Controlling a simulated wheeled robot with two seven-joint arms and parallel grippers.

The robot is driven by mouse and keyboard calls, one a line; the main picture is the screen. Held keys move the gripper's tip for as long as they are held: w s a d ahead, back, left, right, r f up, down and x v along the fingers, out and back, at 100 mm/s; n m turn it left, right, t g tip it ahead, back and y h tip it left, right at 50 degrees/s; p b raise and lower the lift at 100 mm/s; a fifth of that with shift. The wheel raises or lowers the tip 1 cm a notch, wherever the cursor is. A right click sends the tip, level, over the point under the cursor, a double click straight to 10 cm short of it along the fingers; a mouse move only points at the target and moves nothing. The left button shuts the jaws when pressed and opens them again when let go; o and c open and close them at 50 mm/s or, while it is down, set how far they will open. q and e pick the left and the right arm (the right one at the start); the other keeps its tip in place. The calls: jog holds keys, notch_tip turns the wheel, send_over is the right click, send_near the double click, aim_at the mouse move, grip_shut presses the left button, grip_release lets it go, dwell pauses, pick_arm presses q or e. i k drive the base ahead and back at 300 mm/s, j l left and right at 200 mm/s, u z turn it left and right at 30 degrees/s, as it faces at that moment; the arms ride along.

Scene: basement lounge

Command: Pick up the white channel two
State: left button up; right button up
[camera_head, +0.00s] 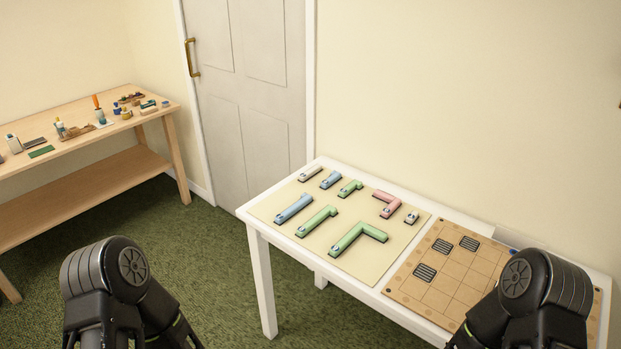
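Several channel pieces lie on a cream mat (350,262) on the white table. One white channel (309,174) is a short straight piece at the mat's far left corner. Another white piece (411,217), smaller, lies near the mat's right edge, beside a pink bent channel (387,203). I cannot tell which of the two is white channel two. Neither white piece is touched by anything of mine. My two arms show as black links at the lower left and lower right; the fingers of both grippers are out of view.
Blue (294,208) and green (358,237) channels share the mat. A tan gridded board (455,279) with several dark slatted squares lies to its right, partly hidden by my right arm. A wooden workbench (80,117) with small items stands left. Green carpet is open between.

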aim_at(314, 169)
jog(key=i+j, duration=0.2)
jog(key=j, duration=0.2)
jog(key=i+j, duration=0.25)
jog(key=j, duration=0.2)
jog(key=i+j, duration=0.2)
jog(key=j, duration=0.2)
jog(key=i+j, duration=0.2)
jog(key=j, duration=0.2)
jog(key=i+j, duration=0.25)
jog(key=j, duration=0.2)
jog(key=i+j, duration=0.2)
jog(key=j, duration=0.2)
jog(key=i+j, duration=0.2)
jog(key=j, duration=0.25)
jog(key=z, duration=2.2)
